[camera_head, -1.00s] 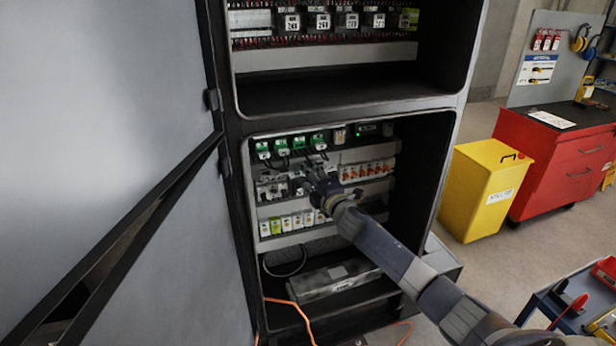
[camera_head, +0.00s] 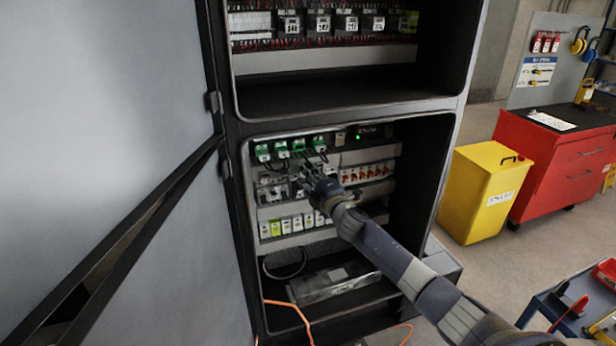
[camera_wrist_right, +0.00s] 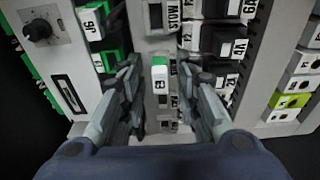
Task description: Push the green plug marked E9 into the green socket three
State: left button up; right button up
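A small plug with a green top and a white label (camera_wrist_right: 160,78) shows between the fingers of my right gripper in the right wrist view. The label looks like E9, but its second character is not clear. The two fingers (camera_wrist_right: 160,92) stand on either side of the plug with gaps, so the gripper is open. In the head view my right gripper (camera_head: 308,174) is just below the row of green sockets (camera_head: 299,145) in the lower cabinet bay, and it hides the plug. Socket numbers are too small to read. My left gripper is not in view.
Rows of breakers and switches (camera_head: 365,173) and white and green modules (camera_head: 287,224) surround the gripper. The open cabinet door (camera_head: 110,150) fills the left side. A yellow bin (camera_head: 482,192) and a red cabinet (camera_head: 560,165) stand at the right.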

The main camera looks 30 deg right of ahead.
grip_shut()
jog(key=shift+f, duration=0.15)
jog(key=shift+s, duration=0.1)
jog(key=shift+s+a, duration=0.15)
jog(key=shift+s, duration=0.3)
jog(key=shift+s+p, duration=0.2)
jog(key=shift+p, duration=0.15)
jog(key=shift+s+a+p, duration=0.25)
jog(key=shift+s, duration=0.7)
jog(key=shift+s+a+p, duration=0.2)
jog(key=shift+s+p, duration=0.05)
jog(key=shift+s, duration=0.7)
jog(key=shift+s+a+p, duration=0.25)
jog(key=shift+s, duration=0.7)
